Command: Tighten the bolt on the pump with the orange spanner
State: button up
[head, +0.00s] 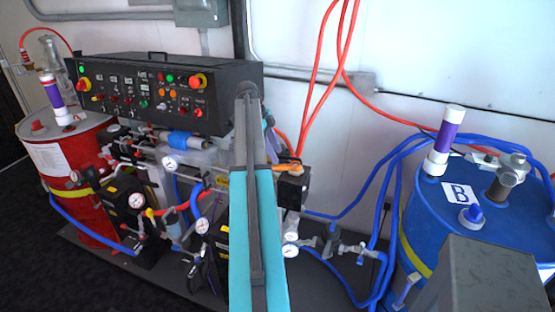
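The orange spanner (284,168) shows only in part, to the right of my teal and grey arm. Its visible end lies at the top of a dark box-shaped pump part (292,190) in the middle of the head view. The rest of the spanner is hidden behind my arm. I cannot make out the bolt, or whether the spanner's end is around it or just beside it. My gripper is hidden behind my arm, so I cannot see whether it holds the spanner.
A black control panel (130,92) with buttons stands behind, left of my arm. A red drum (85,150) is at the left, a blue drum (455,235) at the right. Gauges, fittings and blue hoses (370,215) crowd the pump. The white wall (440,60) is close behind.

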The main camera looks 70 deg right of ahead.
jog(key=b+v, duration=0.2)
jog(key=v, duration=0.8)
jog(key=shift+w, duration=0.1)
jog(key=shift+c, duration=0.7)
